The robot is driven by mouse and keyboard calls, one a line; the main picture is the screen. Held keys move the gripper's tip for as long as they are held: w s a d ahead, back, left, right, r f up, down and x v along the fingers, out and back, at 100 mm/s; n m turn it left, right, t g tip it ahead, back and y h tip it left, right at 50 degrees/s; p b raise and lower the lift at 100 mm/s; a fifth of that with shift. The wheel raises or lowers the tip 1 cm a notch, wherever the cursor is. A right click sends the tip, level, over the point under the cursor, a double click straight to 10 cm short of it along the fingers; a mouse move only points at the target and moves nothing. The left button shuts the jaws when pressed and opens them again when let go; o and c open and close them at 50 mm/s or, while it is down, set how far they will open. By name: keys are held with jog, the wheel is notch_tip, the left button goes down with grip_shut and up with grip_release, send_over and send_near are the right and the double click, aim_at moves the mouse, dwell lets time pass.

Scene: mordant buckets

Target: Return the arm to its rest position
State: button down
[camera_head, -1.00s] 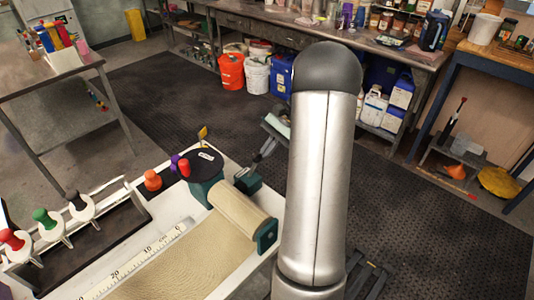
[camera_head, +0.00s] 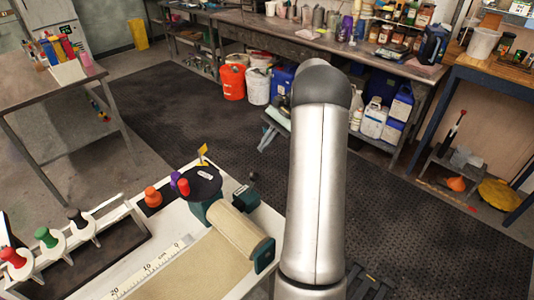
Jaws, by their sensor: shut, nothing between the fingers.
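My arm (camera_head: 318,185) rises upright through the right middle of the view. It shows as a silver link topped by a dark grey rounded joint (camera_head: 321,82). My gripper is not visible in this view; its fingers are out of frame or hidden behind the arm. The arm stands just right of the white work table and its cream roller (camera_head: 238,228), in front of the dark floor mat. No held object shows.
A white table with the roller, a round black plate (camera_head: 201,183) and several coloured-topped pegs lies at lower left. Behind are an orange bucket (camera_head: 232,82), a white bucket (camera_head: 257,87) and a long workbench (camera_head: 285,42). The dark mat (camera_head: 400,220) is open floor right of the arm.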

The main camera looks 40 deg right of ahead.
jog(key=shift+w+d+r, duration=0.25)
jog(key=shift+w+d, duration=0.05)
jog(key=shift+w, duration=0.05)
dwell(0.3)
jog(key=s+a+r+n+g+h+b, duration=0.1)
jog(key=s+a+n+h, duration=0.15)
jog(key=a, duration=0.35)
jog(key=s+a+r+n+h+b, duration=0.1)
jog(key=s+a+r+n, duration=0.15)
jog(key=a, duration=0.35)
jog(key=s+a+r+n+g+h+b, duration=0.1)
jog(key=s+a+h, duration=0.1)
jog(key=s+a, duration=0.3)
jog(key=s+a+f+n+t+h, duration=0.1)
jog(key=s+a+f+n, duration=0.1)
jog(key=s+a+n, duration=0.2)
jog(key=s+a+f+n+t+h+b, duration=0.1)
jog(key=s+a+f+n+h, duration=0.1)
jog(key=s, duration=0.9)
jog(key=a+f+n, duration=0.1)
jog(key=a+n, duration=0.1)
jog(key=a, duration=0.1)
jog(key=shift+f+n, duration=0.15)
jog(key=shift+n, duration=0.15)
